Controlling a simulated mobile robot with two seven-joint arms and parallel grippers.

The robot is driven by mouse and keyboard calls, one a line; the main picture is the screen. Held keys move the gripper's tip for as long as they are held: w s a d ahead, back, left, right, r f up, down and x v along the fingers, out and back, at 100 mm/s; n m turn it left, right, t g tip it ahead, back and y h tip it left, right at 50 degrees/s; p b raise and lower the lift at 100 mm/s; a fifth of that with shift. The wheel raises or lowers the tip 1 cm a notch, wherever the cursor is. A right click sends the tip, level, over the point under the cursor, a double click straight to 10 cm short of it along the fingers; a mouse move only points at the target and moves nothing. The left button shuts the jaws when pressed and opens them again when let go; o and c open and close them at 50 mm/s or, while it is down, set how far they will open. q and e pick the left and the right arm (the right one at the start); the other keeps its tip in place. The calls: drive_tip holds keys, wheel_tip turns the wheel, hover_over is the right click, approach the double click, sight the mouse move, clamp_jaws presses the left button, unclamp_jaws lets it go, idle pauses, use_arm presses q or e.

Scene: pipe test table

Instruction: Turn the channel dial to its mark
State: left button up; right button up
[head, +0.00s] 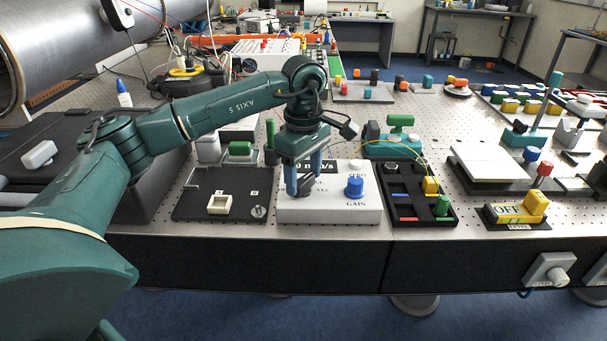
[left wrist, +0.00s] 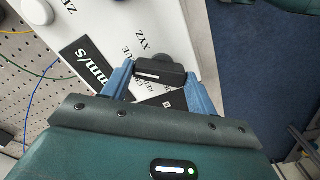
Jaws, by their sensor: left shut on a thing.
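The white control box (head: 345,212) stands near the front edge of the table, with a black display reading mm/s, a blue GAIN knob (head: 354,187) and a round white button. The black channel dial (left wrist: 152,60) on its top has a bar with a white line. My left gripper (head: 304,188) comes down over the left part of the box. Its blue fingers are shut on the dial, one on each side, as the left wrist view shows (left wrist: 161,76). Letter labels such as XYZ (left wrist: 141,44) lie around the dial. The mark cannot be made out. My right gripper is not in view.
A black board (head: 200,204) with a cream square frame lies left of the box. A black tray (head: 405,207) with coloured blocks stands close on its right. A teal device (head: 393,146) is behind that tray. The table's front edge is just before the box.

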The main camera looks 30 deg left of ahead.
sight(304, 179)
use_arm(q)
drive_tip(key=shift+m, duration=0.3)
drive_tip(key=o, duration=1)
wheel_tip(304, 179, up, 13)
idle(0.6)
